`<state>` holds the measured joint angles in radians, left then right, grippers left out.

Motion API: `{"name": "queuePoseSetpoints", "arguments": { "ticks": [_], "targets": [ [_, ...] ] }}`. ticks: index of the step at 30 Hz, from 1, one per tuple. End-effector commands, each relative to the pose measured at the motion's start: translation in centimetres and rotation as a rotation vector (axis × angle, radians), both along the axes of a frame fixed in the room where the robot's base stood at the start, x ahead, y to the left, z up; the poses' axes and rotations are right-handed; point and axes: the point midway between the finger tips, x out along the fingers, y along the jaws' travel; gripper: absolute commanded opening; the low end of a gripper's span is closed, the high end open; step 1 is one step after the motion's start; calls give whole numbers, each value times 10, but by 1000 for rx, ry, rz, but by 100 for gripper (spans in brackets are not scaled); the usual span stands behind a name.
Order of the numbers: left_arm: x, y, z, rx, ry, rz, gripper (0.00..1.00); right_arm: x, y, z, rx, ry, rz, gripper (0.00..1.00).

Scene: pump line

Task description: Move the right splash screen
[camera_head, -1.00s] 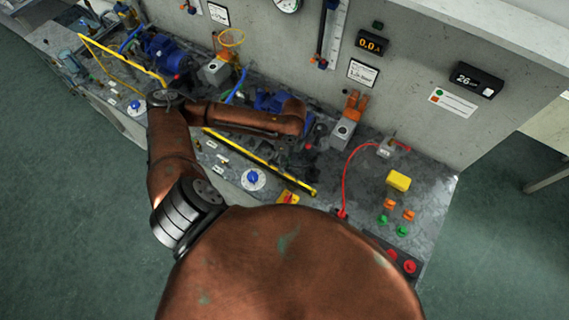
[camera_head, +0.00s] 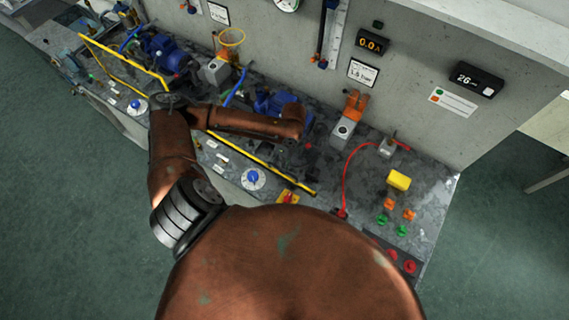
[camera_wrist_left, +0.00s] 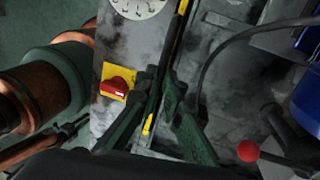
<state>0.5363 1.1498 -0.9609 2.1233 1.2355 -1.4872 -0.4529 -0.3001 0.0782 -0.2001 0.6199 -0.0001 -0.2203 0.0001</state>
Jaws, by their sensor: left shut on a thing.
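The right splash screen (camera_head: 238,148) shows in the head view as a yellow-edged strip along the bench front, running down to the right. Its yellow and black edge also shows in the left wrist view (camera_wrist_left: 148,125). My left gripper (camera_head: 284,159) is at the right part of this screen, partly hidden under my own arm. In the left wrist view its dark green fingers (camera_wrist_left: 162,92) are shut on the screen's edge, one on each side. My right gripper is not in view.
A red-and-yellow switch (camera_wrist_left: 116,84) sits just left of the fingers in the wrist view. A red ball knob (camera_wrist_left: 248,151) is to the right. Behind the screen is a blue pump motor (camera_head: 285,104). The left splash screen (camera_head: 125,65) stands farther left.

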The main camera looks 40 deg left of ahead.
Motion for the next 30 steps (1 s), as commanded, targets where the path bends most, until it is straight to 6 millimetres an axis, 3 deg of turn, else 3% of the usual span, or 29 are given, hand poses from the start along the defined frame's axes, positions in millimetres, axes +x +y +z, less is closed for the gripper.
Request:
{"name": "queuePoseSetpoints", "arguments": {
  "ticks": [1,5,11,12,20,30],
  "targets": [
    [-1,-1,-11,-1,4,1,0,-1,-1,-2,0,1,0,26],
    [-1,-1,-23,-1,1,0,0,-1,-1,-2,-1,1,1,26],
    [-2,-1,-24,-1,3,0,0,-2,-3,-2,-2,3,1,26],
    [-2,-1,-24,-1,3,0,8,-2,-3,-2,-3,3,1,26],
    [-1,-1,-23,-1,2,0,26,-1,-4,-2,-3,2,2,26],
    [0,0,-18,0,0,0,26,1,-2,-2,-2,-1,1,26]
  ]
}}
